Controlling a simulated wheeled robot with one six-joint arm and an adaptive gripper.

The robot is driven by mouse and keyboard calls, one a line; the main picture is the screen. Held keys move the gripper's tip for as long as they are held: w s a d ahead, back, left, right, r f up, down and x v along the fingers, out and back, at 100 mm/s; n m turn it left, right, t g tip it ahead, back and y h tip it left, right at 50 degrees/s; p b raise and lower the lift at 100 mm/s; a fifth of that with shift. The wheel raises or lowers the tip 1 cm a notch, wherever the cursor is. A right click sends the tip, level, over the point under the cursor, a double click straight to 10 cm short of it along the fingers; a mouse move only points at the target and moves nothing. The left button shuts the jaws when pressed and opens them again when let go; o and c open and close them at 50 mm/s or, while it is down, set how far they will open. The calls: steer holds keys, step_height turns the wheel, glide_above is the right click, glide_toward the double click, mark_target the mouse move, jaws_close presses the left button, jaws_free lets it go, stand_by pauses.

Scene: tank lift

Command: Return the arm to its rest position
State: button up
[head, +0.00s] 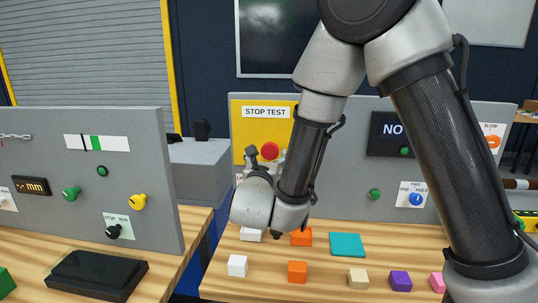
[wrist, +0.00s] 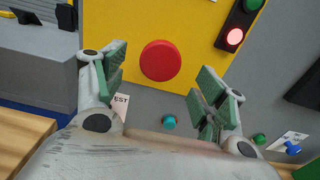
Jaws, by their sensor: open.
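My gripper (wrist: 160,95) is open and empty in the wrist view, its green-padded fingers spread apart. A red round button (wrist: 160,60) on a yellow panel shows between and beyond the fingers. In the head view my arm reaches down from the top, and my gripper (head: 262,160) is mostly hidden behind my wrist. It points at the yellow STOP TEST panel (head: 240,112), close to the red button (head: 270,151). I cannot tell the exact gap from the fingers to the button.
Below my wrist, a wooden bench (head: 225,280) holds several small blocks, such as an orange block (head: 297,271), and a teal plate (head: 347,245). A grey control panel (head: 150,150) with knobs stands at the left. A red lamp (wrist: 235,37) is lit beside the yellow panel.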

steer(key=shift+s+a, duration=0.2)
steer(key=shift+s, duration=0.85)
